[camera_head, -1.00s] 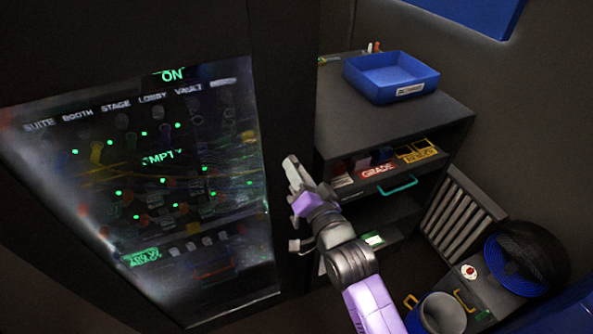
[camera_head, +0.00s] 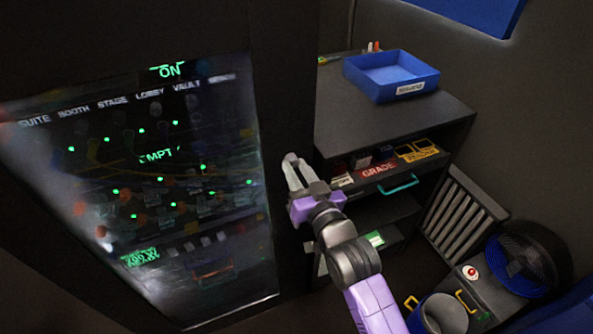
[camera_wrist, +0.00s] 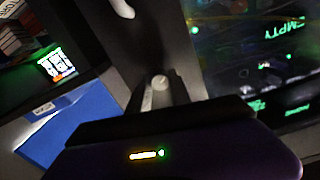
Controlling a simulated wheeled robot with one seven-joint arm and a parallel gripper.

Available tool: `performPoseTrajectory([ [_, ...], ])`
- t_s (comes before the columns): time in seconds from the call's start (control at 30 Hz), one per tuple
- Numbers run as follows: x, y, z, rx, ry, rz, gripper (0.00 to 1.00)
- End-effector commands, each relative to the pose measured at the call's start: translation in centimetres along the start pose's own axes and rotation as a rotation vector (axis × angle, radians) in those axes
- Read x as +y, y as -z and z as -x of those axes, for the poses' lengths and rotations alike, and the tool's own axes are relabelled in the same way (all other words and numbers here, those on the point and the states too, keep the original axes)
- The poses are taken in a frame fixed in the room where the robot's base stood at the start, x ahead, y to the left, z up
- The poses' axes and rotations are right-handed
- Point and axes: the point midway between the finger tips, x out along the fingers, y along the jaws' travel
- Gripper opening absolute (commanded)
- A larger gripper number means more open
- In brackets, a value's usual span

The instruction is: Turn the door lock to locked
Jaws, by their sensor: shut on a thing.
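My gripper (camera_head: 293,166) is at the right edge of the dark door frame, beside the glass panel with green lights. In the wrist view its fingers (camera_wrist: 160,92) are closed around a small pale knob (camera_wrist: 160,80), which appears to be the door lock. The fingers hide most of the knob, so I cannot read whether it stands at locked. In the head view the gripper hides the lock. A pale handle (camera_wrist: 122,8) shows on the dark frame in the wrist view.
The glass panel (camera_head: 150,200) fills the left. A dark shelf unit (camera_head: 400,125) with a blue tray (camera_head: 392,78) on top stands close to the right of my gripper. A black fan (camera_head: 525,258) and a grey bucket (camera_head: 445,312) are at lower right.

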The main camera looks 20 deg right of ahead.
Motion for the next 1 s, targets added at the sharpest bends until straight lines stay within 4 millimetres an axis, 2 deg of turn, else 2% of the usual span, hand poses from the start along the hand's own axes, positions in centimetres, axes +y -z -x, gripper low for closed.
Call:
performPoseTrajectory([
  [0.6, 0.14, 0.06, 0.00, 0.001, 0.000, 0.581, 0.00],
  [1.0, 0.18, 0.11, 0.00, 0.001, 0.000, 0.872, 0.00],
])
